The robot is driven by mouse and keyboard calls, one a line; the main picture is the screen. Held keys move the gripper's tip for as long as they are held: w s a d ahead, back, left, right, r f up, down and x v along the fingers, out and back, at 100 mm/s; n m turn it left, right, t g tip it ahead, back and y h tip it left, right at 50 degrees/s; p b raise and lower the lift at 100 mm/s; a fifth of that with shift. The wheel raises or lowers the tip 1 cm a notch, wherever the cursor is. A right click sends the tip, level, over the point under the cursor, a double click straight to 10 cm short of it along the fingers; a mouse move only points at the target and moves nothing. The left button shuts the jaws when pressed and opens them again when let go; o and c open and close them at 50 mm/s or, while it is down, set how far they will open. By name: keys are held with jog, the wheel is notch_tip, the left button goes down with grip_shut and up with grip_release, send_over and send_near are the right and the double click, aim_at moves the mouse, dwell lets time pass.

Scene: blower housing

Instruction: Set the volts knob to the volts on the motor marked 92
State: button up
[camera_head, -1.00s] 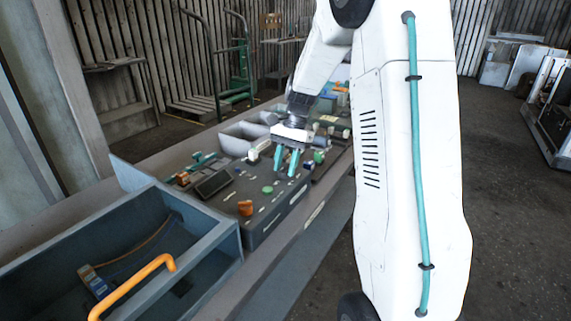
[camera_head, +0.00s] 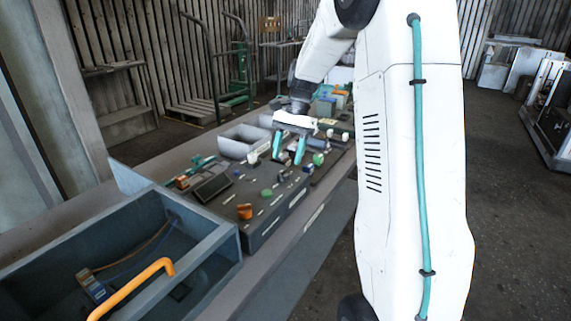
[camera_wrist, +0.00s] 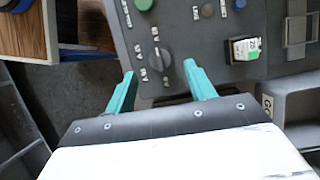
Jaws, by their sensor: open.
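A dark grey control panel (camera_wrist: 205,70) fills the upper part of the wrist view, and it also shows on the bench in the head view (camera_head: 262,212). A dark rotary knob (camera_wrist: 152,61) with small white marks around it sits on this panel; the marks are too blurred to read surely. My gripper (camera_wrist: 158,75) is open, its teal fingers either side of the near part of the knob, with nothing between them gripped. In the head view, my gripper (camera_head: 289,148) hangs over the panel's far part. I cannot make out a motor marked 92.
A green button (camera_wrist: 143,4) and a small module with a green and white label (camera_wrist: 244,48) are on the panel. A grey-blue bin (camera_head: 215,245) with an orange handle (camera_head: 135,287) stands at the near end of the bench.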

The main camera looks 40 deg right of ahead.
jog(key=shift+v, duration=1.6)
jog(key=s+f+n, duration=0.2)
jog(key=shift+s+a+g, duration=0.3)
jog(key=shift+s+a, duration=0.05)
jog(key=s+a+r+n+t+h, duration=0.1)
jog(key=s+a+r+n+h, duration=0.1)
jog(key=s+a+n, duration=0.4)
jog(key=s+a+r+n+t+h, duration=0.2)
jog(key=s+a+n, duration=0.4)
jog(key=s+a, duration=0.7)
jog(key=s+r, duration=0.1)
jog(key=s, duration=0.6)
jog(key=shift+a+r, duration=0.15)
jog(key=shift+a, duration=0.05)
jog(key=shift+c, duration=0.4)
